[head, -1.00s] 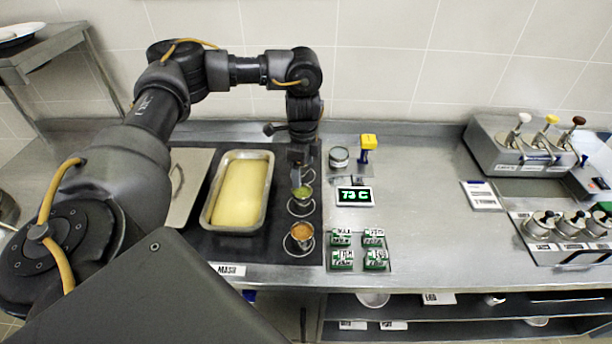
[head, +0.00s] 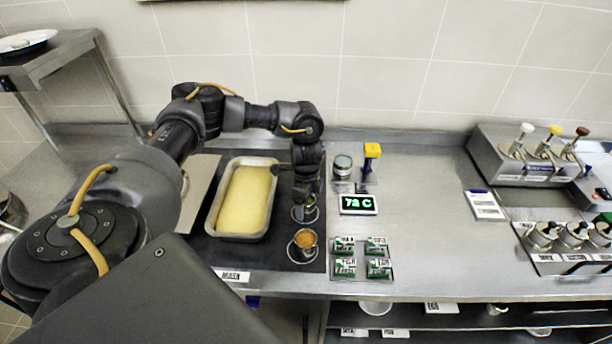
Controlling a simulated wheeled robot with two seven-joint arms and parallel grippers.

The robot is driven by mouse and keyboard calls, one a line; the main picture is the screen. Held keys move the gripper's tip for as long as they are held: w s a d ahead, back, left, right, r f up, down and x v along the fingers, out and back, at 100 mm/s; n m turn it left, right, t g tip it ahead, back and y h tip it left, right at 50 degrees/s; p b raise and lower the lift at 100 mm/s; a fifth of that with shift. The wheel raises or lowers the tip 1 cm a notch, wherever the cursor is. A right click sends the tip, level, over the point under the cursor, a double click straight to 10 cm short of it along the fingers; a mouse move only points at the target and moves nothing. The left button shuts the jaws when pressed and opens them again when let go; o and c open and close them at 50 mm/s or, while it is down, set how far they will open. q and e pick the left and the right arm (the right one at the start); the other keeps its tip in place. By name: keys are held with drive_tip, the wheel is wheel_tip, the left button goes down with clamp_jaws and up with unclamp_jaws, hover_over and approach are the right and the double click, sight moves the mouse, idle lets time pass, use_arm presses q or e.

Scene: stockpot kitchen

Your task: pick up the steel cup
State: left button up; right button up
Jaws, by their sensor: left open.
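Two small steel cups stand in wire rings on the black mat (head: 225,254). The rear cup (head: 305,214) is mostly hidden by my left gripper; earlier it showed green contents. The front cup (head: 304,241) holds something orange-brown and stands clear of the gripper. My left gripper (head: 306,200) points down at the rear cup and is open. Its fingertips are at about the cup's rim; I cannot tell whether they touch it. My right gripper is not in view.
A steel pan (head: 213,222) with a yellow block lies left of the cups. A round tin (head: 342,166), a yellow-topped device (head: 371,152), a display reading 72 C (head: 359,204) and several green boxes (head: 360,258) stand to the right.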

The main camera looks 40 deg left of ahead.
use_arm(q)
drive_tip(key=shift+f, duration=0.45)
drive_tip(key=c, duration=1.1)
drive_tip(key=shift+c, duration=0.2)
